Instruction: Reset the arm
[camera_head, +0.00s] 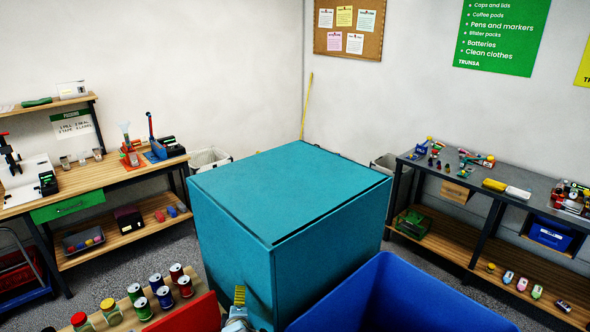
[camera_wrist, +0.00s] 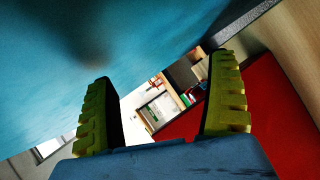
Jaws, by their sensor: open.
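My gripper (camera_wrist: 165,110) shows in the wrist view with its two yellow-green ridged fingers spread apart and nothing between them. In the head view my gripper (camera_head: 239,296) is at the lower middle, close to the front left face of a large teal box (camera_head: 285,190). I cannot tell whether it touches the box. In the wrist view the teal surface (camera_wrist: 110,45) fills the upper left, close to the fingers. Most of my arm is out of the head view.
A blue bin (camera_head: 400,300) stands right of my gripper, and a red panel (camera_head: 190,318) lies to its left. Several cans (camera_head: 164,298) stand on a wooden surface at lower left. A wooden workbench (camera_head: 110,175) is at left, a grey-topped bench (camera_head: 470,178) at right.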

